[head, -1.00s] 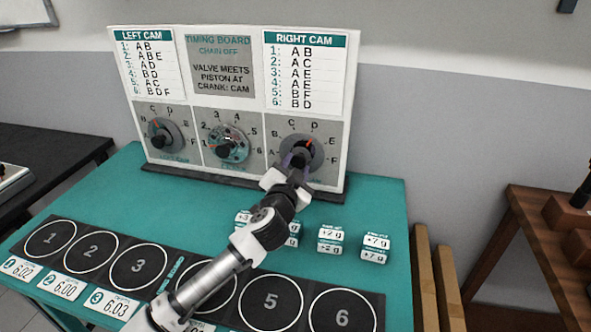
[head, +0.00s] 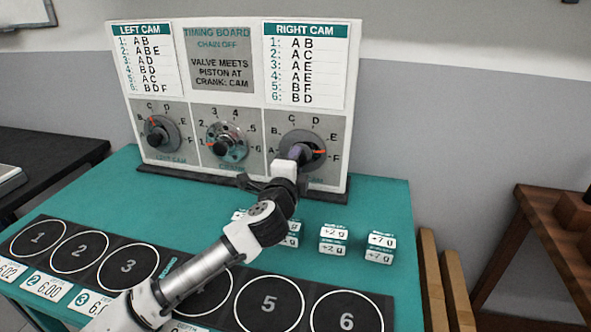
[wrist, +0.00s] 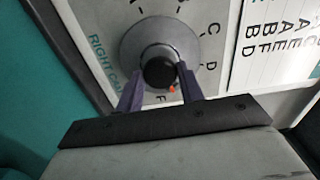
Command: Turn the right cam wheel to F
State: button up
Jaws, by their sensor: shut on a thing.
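The right cam wheel (head: 314,141) is a grey dial with a dark knob, on the right of the timing board. Its orange pointer points right, close to the letter F and below E. In the wrist view the wheel (wrist: 140,45) fills the middle, with its black knob (wrist: 159,72) between my two purple fingers. The red pointer mark lies beside the right finger, near F; E is hidden there. My gripper (head: 297,153) reaches the wheel from the front and is shut on the knob; it also shows in the wrist view (wrist: 160,76).
The left cam wheel (head: 160,134) and the crank wheel (head: 226,143) sit on the same board (head: 355,60). Small weight blocks (head: 333,240) stand on the teal table (head: 380,200) right of my arm. A black mat (head: 215,318) with numbered circles lies in front.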

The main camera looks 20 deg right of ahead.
jog(key=shift+m+b, duration=0.65)
jog(key=shift+m, duration=1.45)
jog(key=o, duration=1)
jog(key=b+v, duration=0.4)
jog(key=v, duration=0.9)
jog(key=shift+s+a, duration=0.25)
jog(key=shift+s, duration=0.1)
